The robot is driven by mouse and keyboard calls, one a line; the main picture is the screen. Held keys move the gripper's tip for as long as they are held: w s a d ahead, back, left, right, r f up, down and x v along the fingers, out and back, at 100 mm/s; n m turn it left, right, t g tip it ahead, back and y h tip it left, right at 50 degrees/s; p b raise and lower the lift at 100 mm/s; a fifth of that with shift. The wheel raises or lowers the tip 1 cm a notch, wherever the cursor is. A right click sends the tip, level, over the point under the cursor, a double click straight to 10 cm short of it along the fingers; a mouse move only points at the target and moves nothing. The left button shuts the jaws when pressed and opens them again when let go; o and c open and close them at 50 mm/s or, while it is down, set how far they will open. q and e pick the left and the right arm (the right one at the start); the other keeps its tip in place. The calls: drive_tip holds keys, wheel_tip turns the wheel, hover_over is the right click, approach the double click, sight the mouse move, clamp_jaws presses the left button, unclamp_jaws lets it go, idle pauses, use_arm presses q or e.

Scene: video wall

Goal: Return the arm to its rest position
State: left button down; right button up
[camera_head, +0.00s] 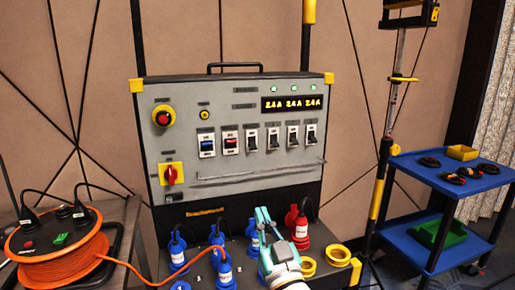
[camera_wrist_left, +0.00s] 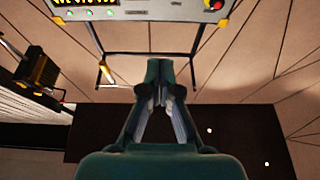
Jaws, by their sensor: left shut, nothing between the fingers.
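My left gripper (camera_head: 263,214) shows in the head view as a teal and grey shape at the bottom centre, in front of the power panel (camera_head: 240,150). It points up toward the panel's lower part, and nothing shows in it. My right gripper is not in view.
An orange cable reel (camera_head: 62,250) sits at the left, its cable running to a blue plug (camera_head: 224,270). Yellow rings (camera_head: 336,254) lie right of the gripper.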

use_arm(q)
drive_tip(key=w+a+f+g+y+p, duration=0.1)
drive_tip(key=w+a+f+g+p, duration=0.15)
drive_tip(key=a+f, duration=0.45)
drive_tip(key=w+a+f+g+y+p, duration=0.1)
drive_tip(key=w+a+f+p, duration=0.15)
drive_tip(key=a, duration=0.75)
drive_tip(key=s+a+f+m+g+h+p, duration=0.25)
drive_tip(key=a+f, duration=0.35)
drive_tip(key=f, duration=0.5)
drive_tip(key=s+d+f+g+h+p, duration=0.25)
drive_tip(key=s+f+g+h, duration=0.5)
drive_tip(key=s+f, duration=0.95)
drive_tip(key=s+d+f+g+h, duration=0.1)
drive_tip(key=s+d+g, duration=0.2)
drive_tip(key=s, duration=0.4)
drive_tip(key=s+d+f+g+h, duration=0.1)
drive_tip(key=s+d+g, duration=0.3)
drive_tip(key=s, duration=0.3)
drive_tip(key=shift+s+f+n+h, duration=0.2)
drive_tip(key=shift+s+n+h, duration=0.1)
drive_tip(key=shift+n+h, duration=0.15)
